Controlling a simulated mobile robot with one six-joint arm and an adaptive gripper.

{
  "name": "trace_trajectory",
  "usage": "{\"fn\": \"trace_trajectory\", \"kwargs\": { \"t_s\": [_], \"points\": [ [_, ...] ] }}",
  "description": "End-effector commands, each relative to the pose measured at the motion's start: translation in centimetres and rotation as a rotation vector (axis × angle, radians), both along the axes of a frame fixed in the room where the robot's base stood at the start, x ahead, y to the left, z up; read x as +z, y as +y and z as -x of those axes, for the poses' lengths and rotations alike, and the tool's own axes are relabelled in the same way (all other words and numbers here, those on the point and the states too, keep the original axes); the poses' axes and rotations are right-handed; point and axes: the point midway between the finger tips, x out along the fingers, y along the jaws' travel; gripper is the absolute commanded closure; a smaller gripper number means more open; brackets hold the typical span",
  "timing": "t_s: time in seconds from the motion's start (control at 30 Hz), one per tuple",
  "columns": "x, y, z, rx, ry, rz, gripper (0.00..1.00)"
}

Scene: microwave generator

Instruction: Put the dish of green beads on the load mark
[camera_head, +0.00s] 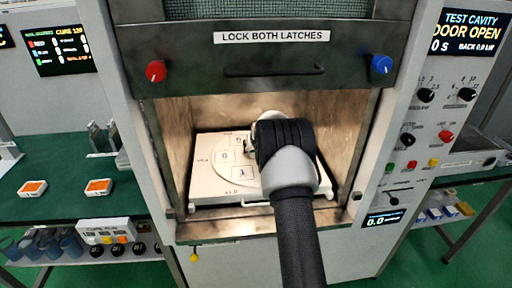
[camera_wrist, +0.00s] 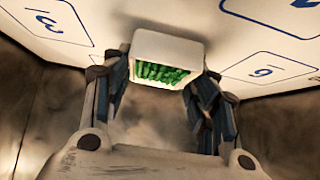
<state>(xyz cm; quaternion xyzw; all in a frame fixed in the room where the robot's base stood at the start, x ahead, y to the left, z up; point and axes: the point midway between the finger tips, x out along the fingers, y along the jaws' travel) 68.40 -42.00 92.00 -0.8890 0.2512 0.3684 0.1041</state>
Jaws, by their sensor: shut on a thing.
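The white dish of green beads (camera_wrist: 168,58) sits between the two fingertips of my gripper (camera_wrist: 168,72) in the wrist view. The beads show through its open side. My gripper is shut on the dish. In the head view my arm reaches into the open cavity, and its wrist hides the dish and fingers. A pale plate with a round disc (camera_head: 205,178) and several numbered blue squares lies on the cavity floor. Numbered squares (camera_wrist: 52,24) also show close to the dish in the wrist view. I cannot tell whether the dish touches the plate, or which square is the load mark.
Cavity walls (camera_head: 178,130) stand close on both sides of my arm. The raised door (camera_head: 270,70) with a handle hangs above the opening. Two dishes of orange material (camera_head: 98,187) sit on the green bench at left. A control panel (camera_head: 425,120) stands at right.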

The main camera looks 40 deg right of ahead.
Motion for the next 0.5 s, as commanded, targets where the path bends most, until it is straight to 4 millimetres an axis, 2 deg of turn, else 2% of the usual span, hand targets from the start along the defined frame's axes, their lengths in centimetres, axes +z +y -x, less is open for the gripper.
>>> {"fn": "trace_trajectory", "kwargs": {
  "t_s": [0.37,0.4,0.5],
  "points": [
    [-0.76,-0.01,-0.02,0.001,0.000,0.001,0.75],
    [-0.72,-0.02,-0.04,0.001,-0.001,0.002,0.44],
    [-0.72,-0.01,-0.02,0.001,0.000,0.001,0.38]
  ]
}}
